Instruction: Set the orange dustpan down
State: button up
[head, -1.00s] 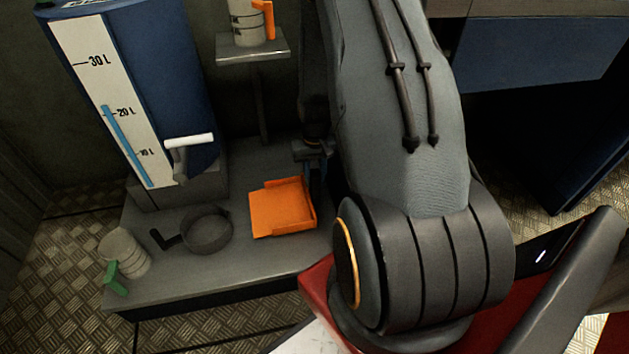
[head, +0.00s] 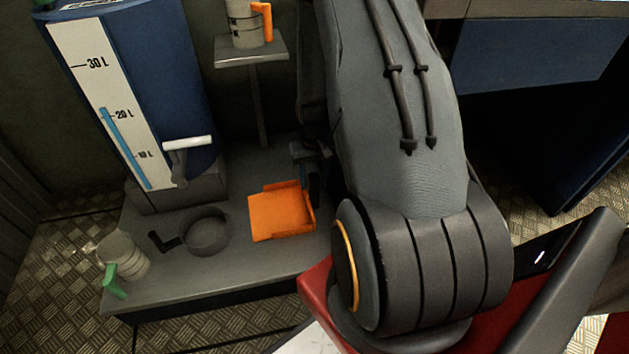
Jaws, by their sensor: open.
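The orange dustpan (head: 281,214) lies on the grey bench, to the right of the dark pan, with its open side facing left in the head view. It looks flat on the top; whether its far right end touches the bench is hidden. My gripper (head: 313,187) is at the right edge of the dustpan, partly hidden behind my arm. Its jaws are open at that edge; any contact with the dustpan cannot be made out.
A dark round pan (head: 206,231) and a grey mug with a green handle (head: 124,256) stand left on the bench (head: 190,278). A blue tank (head: 150,60) with a white-handled tap rises behind. A mug with an orange handle (head: 245,22) stands on a raised shelf (head: 252,50).

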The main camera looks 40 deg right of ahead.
notch_tip(320, 180, up, 11)
jog(key=p, duration=0.4)
jog(key=shift+r, duration=0.2)
jog(key=s+a+r+n, duration=0.15)
jog(key=a+r, duration=0.25)
jog(key=a, duration=0.5)
jog(key=a+r+n, duration=0.2)
jog(key=a+r, duration=0.2)
jog(key=a, duration=0.5)
jog(key=s+a+r+n, duration=0.15)
jog(key=a+r, duration=0.25)
jog(key=a, duration=0.5)
jog(key=s+a+r+n, duration=0.3)
jog(key=s+a, duration=0.4)
jog(key=s, duration=0.2)
jog(key=s+a+r+n, duration=0.3)
jog(key=s+a+r, duration=0.1)
jog(key=s+a, duration=0.4)
jog(key=shift+s+r+n+y, duration=0.3)
jog(key=shift+s+n, duration=0.1)
jog(key=shift+s, duration=0.65)
jog(key=shift+a, duration=0.15)
